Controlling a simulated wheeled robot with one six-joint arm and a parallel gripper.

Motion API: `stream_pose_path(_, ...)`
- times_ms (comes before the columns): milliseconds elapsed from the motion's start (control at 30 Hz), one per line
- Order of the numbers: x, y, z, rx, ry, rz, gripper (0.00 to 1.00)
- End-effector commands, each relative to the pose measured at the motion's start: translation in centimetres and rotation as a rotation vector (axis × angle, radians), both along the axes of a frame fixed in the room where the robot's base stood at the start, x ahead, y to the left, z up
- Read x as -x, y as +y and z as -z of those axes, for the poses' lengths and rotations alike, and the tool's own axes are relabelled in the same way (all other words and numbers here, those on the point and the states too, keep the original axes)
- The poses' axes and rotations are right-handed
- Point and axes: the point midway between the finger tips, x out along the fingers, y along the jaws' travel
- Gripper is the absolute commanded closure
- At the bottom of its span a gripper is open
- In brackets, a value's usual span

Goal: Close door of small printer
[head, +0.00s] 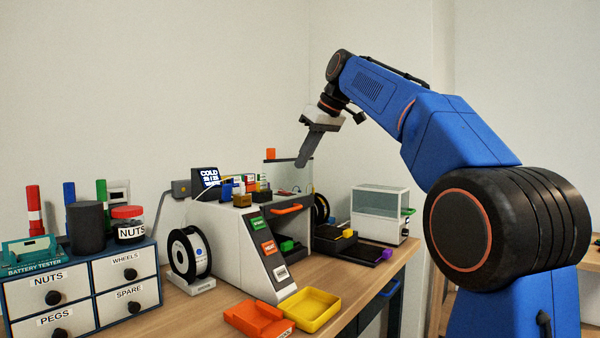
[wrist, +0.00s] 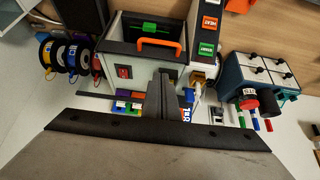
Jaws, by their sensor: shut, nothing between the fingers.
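In the head view a white and dark printer-like box stands mid-table with an orange handle (head: 286,209) at its upper front edge. A green block (head: 287,245) shows inside its dark front. I cannot tell how far its door is open. The wrist view shows the same box from above, with its orange handle (wrist: 158,43) and the green block (wrist: 150,27) within. My gripper (head: 301,163) is shut and empty, pointing down above and behind the handle, apart from it. In the wrist view its fingertips (wrist: 164,76) overlap the box's top edge.
A glass-fronted white case (head: 380,212) stands right, near a black tray (head: 352,250). Yellow (head: 309,308) and orange trays lie in front.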

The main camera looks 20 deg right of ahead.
Motion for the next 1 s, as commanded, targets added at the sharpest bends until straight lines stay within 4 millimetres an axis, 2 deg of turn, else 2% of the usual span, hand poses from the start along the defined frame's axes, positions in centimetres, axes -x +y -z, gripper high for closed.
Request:
stream_pose_path(500, -3.8, 2.9, 7.6, 0.000, 0.005, -0.002, 1.00)
stream_pose_path(767, -3.2, 2.3, 10.5, 0.000, 0.003, 0.001, 1.00)
stream_pose_path(1000, -3.1, 2.2, 11.3, 0.000, 0.001, 0.001, 1.00)
